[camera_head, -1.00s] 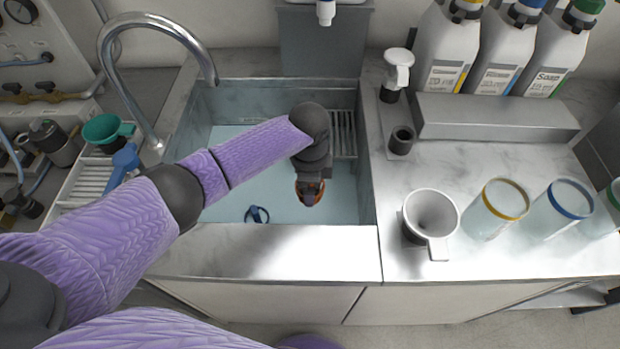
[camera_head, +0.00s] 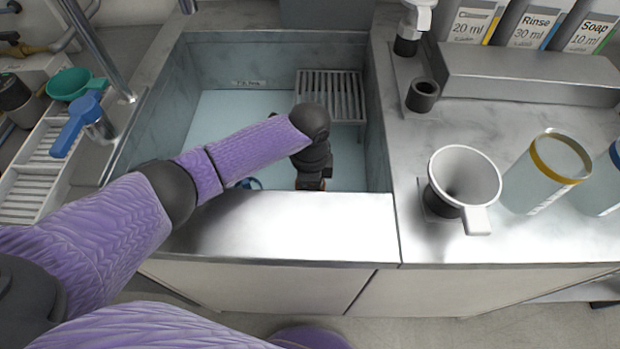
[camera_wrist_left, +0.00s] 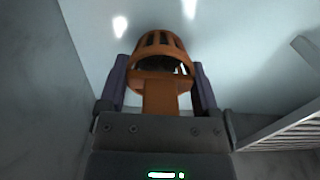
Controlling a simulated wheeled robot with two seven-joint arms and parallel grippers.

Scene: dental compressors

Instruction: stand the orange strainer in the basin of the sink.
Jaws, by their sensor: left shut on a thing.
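The orange strainer (camera_wrist_left: 160,50) shows in the left wrist view with its slotted body over the pale basin floor. My left gripper (camera_wrist_left: 160,88) is shut on its flat orange handle, one finger on each side. In the head view my left gripper (camera_head: 310,182) reaches down inside the sink basin (camera_head: 225,110), near the front wall. Only a sliver of orange shows there; my arm and the front rim hide the rest. I cannot tell whether the strainer touches the basin floor. My right gripper is not in view.
A slatted rack (camera_head: 332,95) is fixed at the basin's back right. A blue object (camera_head: 248,183) lies on the basin floor, partly behind my arm. A white funnel (camera_head: 463,180) stands on the right counter. The basin's left part is free.

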